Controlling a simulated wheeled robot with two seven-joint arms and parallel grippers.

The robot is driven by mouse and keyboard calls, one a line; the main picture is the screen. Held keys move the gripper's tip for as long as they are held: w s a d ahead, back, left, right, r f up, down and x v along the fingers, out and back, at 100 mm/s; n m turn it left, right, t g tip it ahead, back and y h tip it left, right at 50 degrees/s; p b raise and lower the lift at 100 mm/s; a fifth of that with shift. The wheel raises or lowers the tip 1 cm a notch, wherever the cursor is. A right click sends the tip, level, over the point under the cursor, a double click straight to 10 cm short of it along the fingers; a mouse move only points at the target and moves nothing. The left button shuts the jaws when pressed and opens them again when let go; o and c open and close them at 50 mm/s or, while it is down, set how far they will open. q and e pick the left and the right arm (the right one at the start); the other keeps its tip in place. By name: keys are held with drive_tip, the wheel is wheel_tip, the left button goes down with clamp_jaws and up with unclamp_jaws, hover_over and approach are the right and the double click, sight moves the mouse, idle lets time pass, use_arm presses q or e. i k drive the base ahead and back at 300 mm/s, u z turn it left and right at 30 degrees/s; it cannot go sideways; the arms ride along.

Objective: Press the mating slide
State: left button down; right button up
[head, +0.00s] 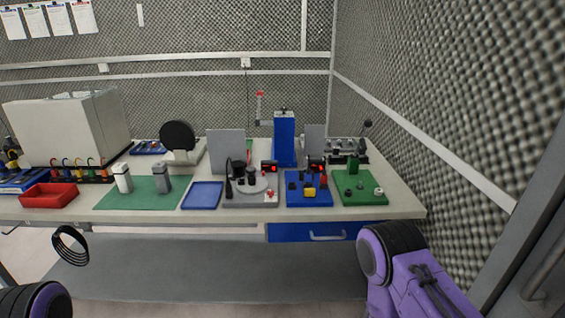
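Several small fixtures stand on the workbench, and I cannot tell which part is the mating slide. A blue fixture plate (294,202) carries small black, yellow and red blocks. A grey fixture (240,200) with a round disc and black parts stands to its left. A green plate (372,198) with small knobs and a green block stands to its right. A tall blue column (284,140) rises behind. Both of my grippers are out of view; only purple and black arm parts show at the bottom left and bottom right, apart from the bench.
The pale bench top (405,205) has a blue tray (202,195), a green mat (112,200) with two small bottles, and a red bin (48,195). A large beige box (65,125) stands at the left. A foam wall (440,80) closes the right side.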

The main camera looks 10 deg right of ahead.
sight(308, 190)
drive_tip(key=z, duration=0.2)
drive_tip(key=i, duration=0.95)
drive_tip(key=z, duration=0.15)
drive_tip(key=k, duration=1.35)
drive_tip(key=u, duration=0.05)
drive_tip(key=i, duration=0.45)
drive_tip(key=z, duration=0.95)
drive_tip(key=i, duration=1.1)
drive_tip(key=u, duration=0.3)
